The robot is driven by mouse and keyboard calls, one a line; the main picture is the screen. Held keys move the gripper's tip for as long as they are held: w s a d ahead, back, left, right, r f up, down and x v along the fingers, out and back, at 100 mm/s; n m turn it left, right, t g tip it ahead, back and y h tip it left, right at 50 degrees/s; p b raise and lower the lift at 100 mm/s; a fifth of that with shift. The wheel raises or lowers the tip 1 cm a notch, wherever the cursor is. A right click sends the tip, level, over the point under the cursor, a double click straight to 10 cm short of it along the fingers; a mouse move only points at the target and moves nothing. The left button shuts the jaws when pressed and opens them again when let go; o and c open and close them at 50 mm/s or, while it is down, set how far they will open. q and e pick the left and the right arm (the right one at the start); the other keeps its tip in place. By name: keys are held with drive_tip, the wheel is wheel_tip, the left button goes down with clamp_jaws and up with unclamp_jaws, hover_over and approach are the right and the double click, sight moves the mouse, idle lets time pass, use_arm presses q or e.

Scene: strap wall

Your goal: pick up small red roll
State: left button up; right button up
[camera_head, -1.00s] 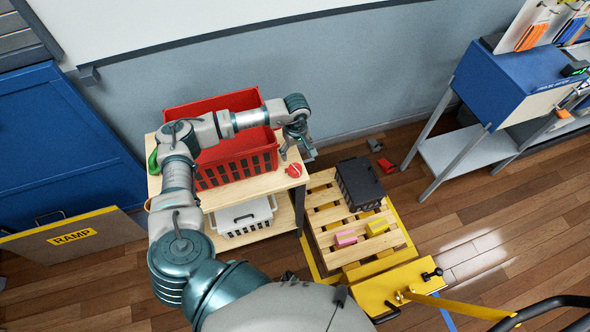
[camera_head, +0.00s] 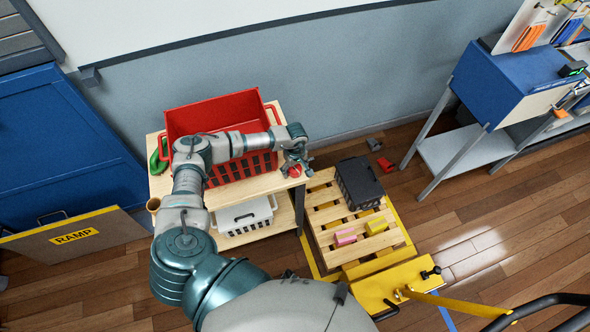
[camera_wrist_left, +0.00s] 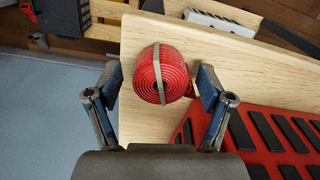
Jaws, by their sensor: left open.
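The small red roll (camera_head: 294,171) lies on the right end of the wooden shelf top, mostly covered by my gripper in the head view. In the left wrist view the red roll (camera_wrist_left: 160,75) shows as a coiled strap with a tan band around it. My left gripper (camera_head: 297,172) is open at the roll. In the wrist view its two fingers (camera_wrist_left: 158,80) stand on either side of the roll, with gaps visible, and it does not grip it. The right gripper is in neither view.
A red crate (camera_head: 243,168) stands on the shelf top (camera_head: 262,184) beside the roll; its edge is close to one finger in the wrist view. A white basket (camera_head: 245,216) sits on the lower shelf. A pallet (camera_head: 334,222) with a dark crate (camera_head: 359,183) stands to the right.

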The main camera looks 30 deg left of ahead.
use_arm(q)
drive_tip(key=c, duration=1.1)
drive_tip(key=shift+c, duration=0.2)
drive_tip(key=shift+r, duration=0.15)
